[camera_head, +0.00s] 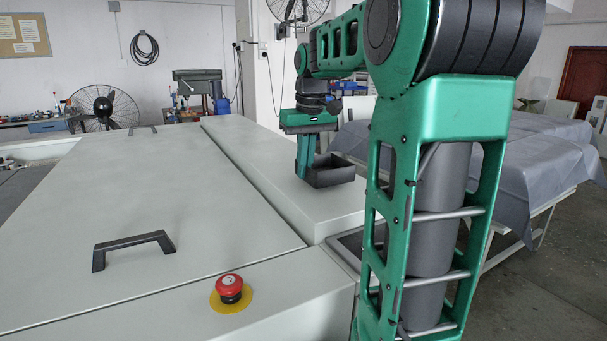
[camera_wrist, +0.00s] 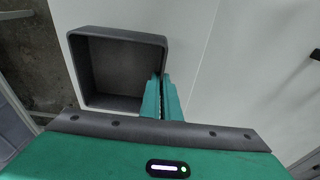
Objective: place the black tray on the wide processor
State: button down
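The black tray (camera_head: 333,173) is an open square box at the right part of the wide white processor (camera_head: 150,190). It is upright, on or just above the raised white strip; I cannot tell whether it touches. My gripper (camera_head: 304,174) points down at the tray's left side. In the wrist view, the tray (camera_wrist: 118,38) lies left of the fingers, near the edge of the white surface. My gripper fingers (camera_wrist: 163,98) are close together around the tray's side wall, one inside and one outside.
A black handle (camera_head: 133,245) and a red emergency button (camera_head: 230,288) stand up from the processor's front part. Tables with grey cloths (camera_head: 535,165) are at the right.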

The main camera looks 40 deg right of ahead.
jog(key=r, duration=0.3)
jog(key=shift+w+a, duration=0.1)
jog(key=shift+a, duration=0.15)
jog(key=w+a+r, duration=0.3)
jog(key=a+r, duration=0.3)
jog(key=a, duration=0.4)
jog(key=shift+w+a+r, duration=0.15)
jog(key=shift+a+r, duration=0.1)
jog(key=shift+a, duration=0.15)
